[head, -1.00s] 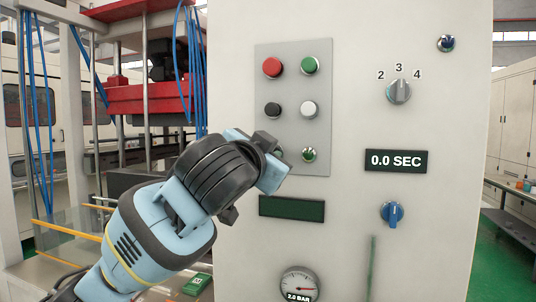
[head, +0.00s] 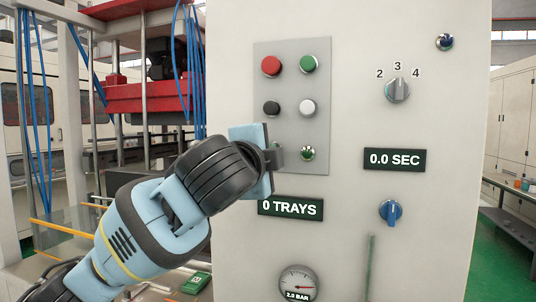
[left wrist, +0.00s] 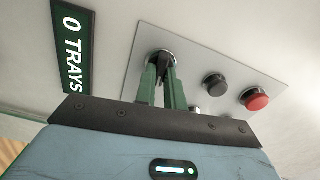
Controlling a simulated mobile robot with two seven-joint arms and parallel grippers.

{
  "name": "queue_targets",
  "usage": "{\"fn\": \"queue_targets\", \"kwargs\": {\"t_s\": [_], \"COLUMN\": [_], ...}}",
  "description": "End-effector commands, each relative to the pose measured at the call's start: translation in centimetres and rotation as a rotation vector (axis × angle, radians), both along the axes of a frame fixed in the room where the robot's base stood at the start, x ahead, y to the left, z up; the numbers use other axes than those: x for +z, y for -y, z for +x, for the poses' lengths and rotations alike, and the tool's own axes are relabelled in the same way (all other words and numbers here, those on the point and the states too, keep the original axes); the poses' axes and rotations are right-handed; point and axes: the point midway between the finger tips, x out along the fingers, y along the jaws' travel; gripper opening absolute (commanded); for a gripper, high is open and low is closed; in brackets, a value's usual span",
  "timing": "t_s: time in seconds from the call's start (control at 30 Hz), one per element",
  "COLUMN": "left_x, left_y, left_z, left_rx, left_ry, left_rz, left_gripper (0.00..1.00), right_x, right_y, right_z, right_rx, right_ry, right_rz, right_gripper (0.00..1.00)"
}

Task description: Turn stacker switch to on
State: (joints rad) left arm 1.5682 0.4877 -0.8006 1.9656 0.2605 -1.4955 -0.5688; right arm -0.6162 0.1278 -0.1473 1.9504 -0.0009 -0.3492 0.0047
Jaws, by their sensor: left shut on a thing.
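My left gripper (head: 277,157) is at the lower left of the grey button panel (head: 292,90), covering most of the lower-left switch in the head view. In the left wrist view, its two green fingers (left wrist: 165,84) are shut on the black knob of this stacker switch (left wrist: 161,62); the knob's exact angle is hard to read. The tray display (head: 290,208) below the panel is lit and reads "0 TRAYS"; it also shows in the left wrist view (left wrist: 72,45). My right gripper is not in view.
The panel also has a red button (head: 271,66), a green button (head: 309,64), a black button (head: 271,109), a white button (head: 308,107) and a lower-right switch (head: 308,153). A selector knob (head: 397,90) and a blue knob (head: 391,212) stand to the right.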

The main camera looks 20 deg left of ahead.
Motion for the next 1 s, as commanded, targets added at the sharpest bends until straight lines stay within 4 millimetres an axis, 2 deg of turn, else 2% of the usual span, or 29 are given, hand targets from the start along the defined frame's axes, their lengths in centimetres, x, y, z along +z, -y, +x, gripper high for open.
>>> {"fn": "queue_targets", "kwargs": {"t_s": [0.3,0.87,0.9,1.0], "left_x": [-0.04,-0.08,-0.08,-0.08], "left_y": [0.0,0.03,0.03,0.02], "left_z": [-0.02,-0.01,-0.01,-0.01], "left_rx": [-0.001,-0.001,-0.001,-0.001], "left_ry": [0.004,0.004,0.004,0.004], "left_rz": [0.122,0.148,0.148,0.147], "left_gripper": [0.0,0.0,0.16,0.29], "right_x": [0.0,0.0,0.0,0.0], "right_y": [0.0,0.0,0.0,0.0], "right_z": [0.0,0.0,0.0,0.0], "right_rx": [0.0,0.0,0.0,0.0], "right_ry": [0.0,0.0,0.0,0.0], "right_rz": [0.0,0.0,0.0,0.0], "right_gripper": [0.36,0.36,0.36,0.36]}}
